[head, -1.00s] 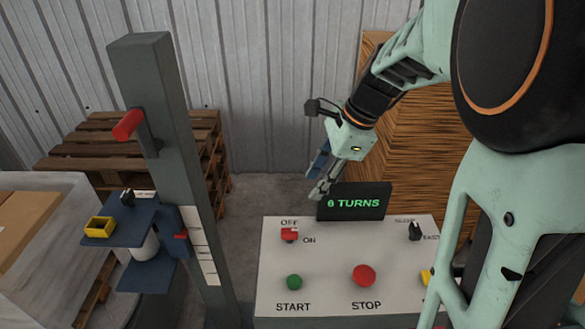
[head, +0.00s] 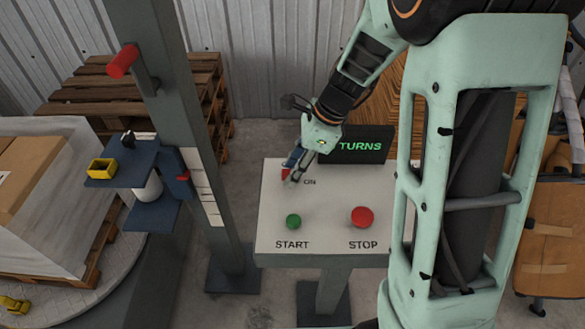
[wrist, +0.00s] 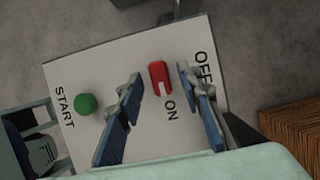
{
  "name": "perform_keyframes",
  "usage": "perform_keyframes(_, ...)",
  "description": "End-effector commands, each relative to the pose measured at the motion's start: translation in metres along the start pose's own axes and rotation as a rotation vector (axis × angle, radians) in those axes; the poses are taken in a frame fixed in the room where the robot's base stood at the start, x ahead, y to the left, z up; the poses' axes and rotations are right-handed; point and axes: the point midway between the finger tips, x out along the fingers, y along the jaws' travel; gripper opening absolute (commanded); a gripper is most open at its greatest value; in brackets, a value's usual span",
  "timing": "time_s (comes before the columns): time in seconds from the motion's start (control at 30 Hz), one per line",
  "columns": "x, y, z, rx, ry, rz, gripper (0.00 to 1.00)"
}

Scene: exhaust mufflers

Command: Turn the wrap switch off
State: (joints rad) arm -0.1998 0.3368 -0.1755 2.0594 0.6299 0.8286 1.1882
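The red wrap switch (wrist: 160,77) sits on the white control panel (wrist: 75,65), with the OFF and ON labels beside it. In the wrist view, the notched end of its red part faces the ON label. My gripper (wrist: 161,88) is open, with one blue-grey finger on each side of the switch and a gap on both sides. In the head view, my gripper (head: 292,174) is low over the panel's upper left and hides the OFF label and part of the switch (head: 285,174).
The green START button (head: 293,221) and red STOP button (head: 361,217) are lower on the panel. A display (head: 355,145) stands behind it. A grey post (head: 175,110) with a blue bracket stands to the left. A wrapped pallet load (head: 45,190) is farther left.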

Motion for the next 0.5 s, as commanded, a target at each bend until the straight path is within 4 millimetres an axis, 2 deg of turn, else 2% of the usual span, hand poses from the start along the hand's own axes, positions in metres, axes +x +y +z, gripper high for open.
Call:
perform_keyframes(0.3,0.003,-0.0001,0.0001,0.0,0.0,-0.001,0.33)
perform_keyframes(0.5,0.0027,-0.0003,0.0001,0.0,0.0,-0.001,0.11)
